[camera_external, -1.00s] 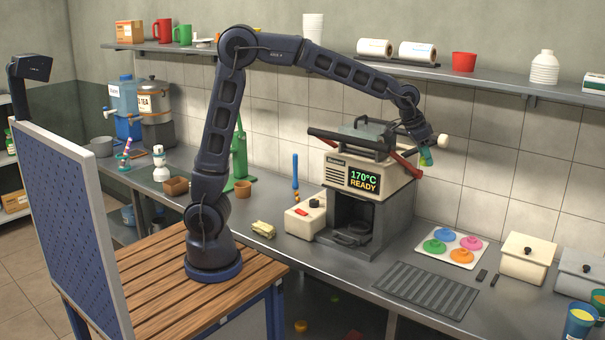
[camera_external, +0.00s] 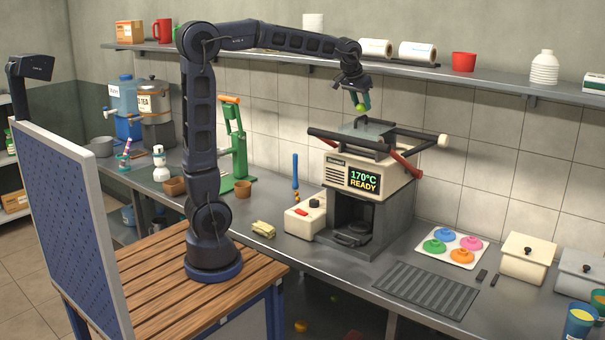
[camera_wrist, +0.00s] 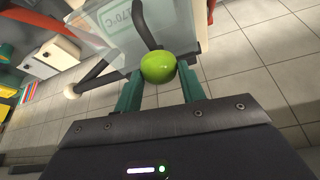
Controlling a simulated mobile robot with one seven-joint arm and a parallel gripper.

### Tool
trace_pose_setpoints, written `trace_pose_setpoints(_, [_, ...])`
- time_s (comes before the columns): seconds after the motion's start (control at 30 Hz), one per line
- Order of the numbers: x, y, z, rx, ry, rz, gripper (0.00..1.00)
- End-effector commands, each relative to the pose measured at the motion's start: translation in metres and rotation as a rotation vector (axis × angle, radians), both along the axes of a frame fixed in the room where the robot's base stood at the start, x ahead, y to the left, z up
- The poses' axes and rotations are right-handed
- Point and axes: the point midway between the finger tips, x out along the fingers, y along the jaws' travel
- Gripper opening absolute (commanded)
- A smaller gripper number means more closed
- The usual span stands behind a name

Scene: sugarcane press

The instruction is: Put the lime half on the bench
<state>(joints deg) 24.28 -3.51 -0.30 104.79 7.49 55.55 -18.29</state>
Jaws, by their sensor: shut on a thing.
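My gripper (camera_external: 359,102) is shut on the green lime half (camera_external: 361,107) and holds it in the air above the top of the press machine. In the wrist view the round green skin of the lime half (camera_wrist: 158,67) sits between my two green fingers; its cut face does not show. The grey metal bench (camera_external: 400,247) runs along the tiled wall below, well under my gripper.
The press machine (camera_external: 335,172), showing 170°C READY, stands under my gripper with its bars sticking out. A ribbed mat (camera_external: 425,289), a tray of coloured discs (camera_external: 452,249) and a cream box (camera_external: 528,258) lie to its right. A green hand press (camera_external: 236,150) stands to the left. The wall shelf (camera_external: 500,84) is behind.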

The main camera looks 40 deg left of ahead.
Motion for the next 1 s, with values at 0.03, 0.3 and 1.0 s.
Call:
trace_pose_setpoints(0.03, [0.001, 0.017, 0.003, 0.000, -0.001, 0.025, 0.15])
trace_pose_setpoints(0.3, [-0.001, 0.074, 0.013, 0.000, 0.000, 0.105, 0.15])
trace_pose_setpoints(1.0, [0.029, 0.137, -0.034, 0.001, 0.004, 0.182, 0.15])
